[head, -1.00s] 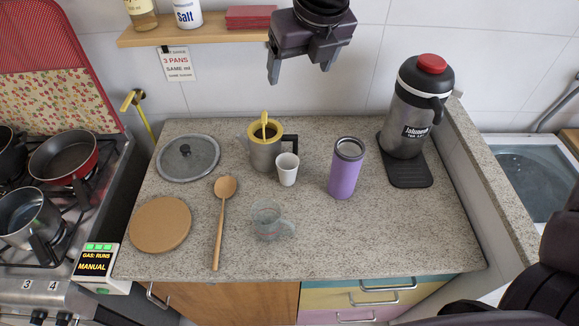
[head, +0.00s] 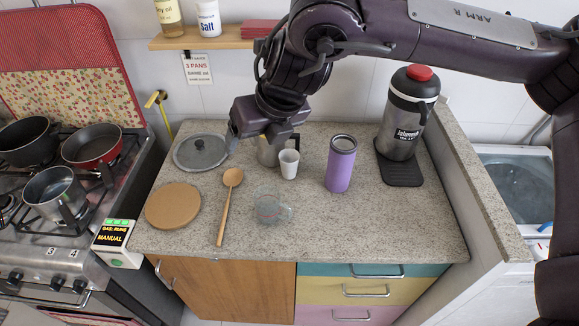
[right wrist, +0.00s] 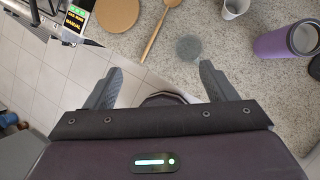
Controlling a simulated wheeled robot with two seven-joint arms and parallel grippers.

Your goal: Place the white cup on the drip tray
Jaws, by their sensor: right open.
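The cup also shows at the top edge of the right wrist view (right wrist: 235,8). The black drip tray (head: 402,175) lies at the right of the counter, under the steel flask (head: 405,115); its front part is bare. My left gripper is out of view.
A purple tumbler (head: 340,165) stands between cup and tray. A clear measuring cup (head: 270,210), wooden spoon (head: 225,205), round board (head: 173,206) and glass lid (head: 200,152) are on the counter. The front right counter is clear. A shelf (head: 205,40) hangs behind.

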